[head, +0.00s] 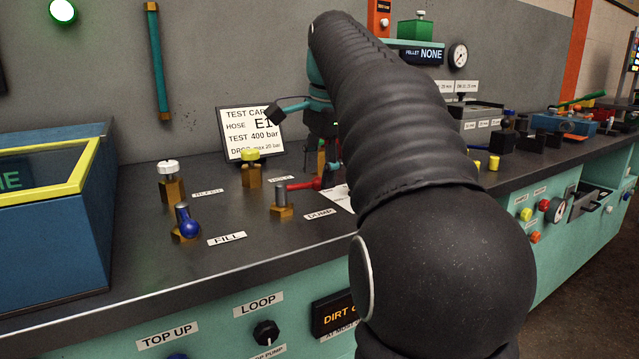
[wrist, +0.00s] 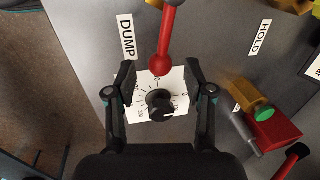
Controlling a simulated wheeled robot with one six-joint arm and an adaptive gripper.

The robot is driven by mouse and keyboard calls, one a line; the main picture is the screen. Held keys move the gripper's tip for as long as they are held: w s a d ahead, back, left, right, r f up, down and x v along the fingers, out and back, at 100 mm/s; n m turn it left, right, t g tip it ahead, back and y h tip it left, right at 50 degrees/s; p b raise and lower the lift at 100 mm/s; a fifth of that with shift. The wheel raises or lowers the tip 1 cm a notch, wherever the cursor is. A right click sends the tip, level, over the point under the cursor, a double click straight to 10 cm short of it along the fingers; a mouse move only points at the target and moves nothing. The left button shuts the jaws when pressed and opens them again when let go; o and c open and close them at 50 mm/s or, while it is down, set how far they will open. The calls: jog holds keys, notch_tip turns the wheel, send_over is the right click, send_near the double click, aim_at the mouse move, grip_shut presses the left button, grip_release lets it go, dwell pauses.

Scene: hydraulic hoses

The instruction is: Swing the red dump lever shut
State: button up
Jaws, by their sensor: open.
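The red dump lever (wrist: 164,45) runs from the top edge down to a rounded red end in the wrist view. In the head view the lever (head: 303,184) lies sideways from its brass valve (head: 283,202), pointing right, behind the DUMP label (head: 319,214). My gripper (wrist: 160,75) is open, with one finger on each side of the lever's end. A gap shows on both sides, and I cannot tell if the tips are level with it. In the head view my arm hides much of the gripper.
A black dial knob (wrist: 160,105) on a white card sits just beyond the lever's end. A brass valve with a green end (wrist: 251,100) and a red block (wrist: 274,128) stand at the right. The blue-handled FILL valve (head: 185,228) stands left of the dump valve.

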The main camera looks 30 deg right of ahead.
jog(key=shift+w+f, duration=0.15)
jog(key=shift+f, duration=0.7)
grip_shut()
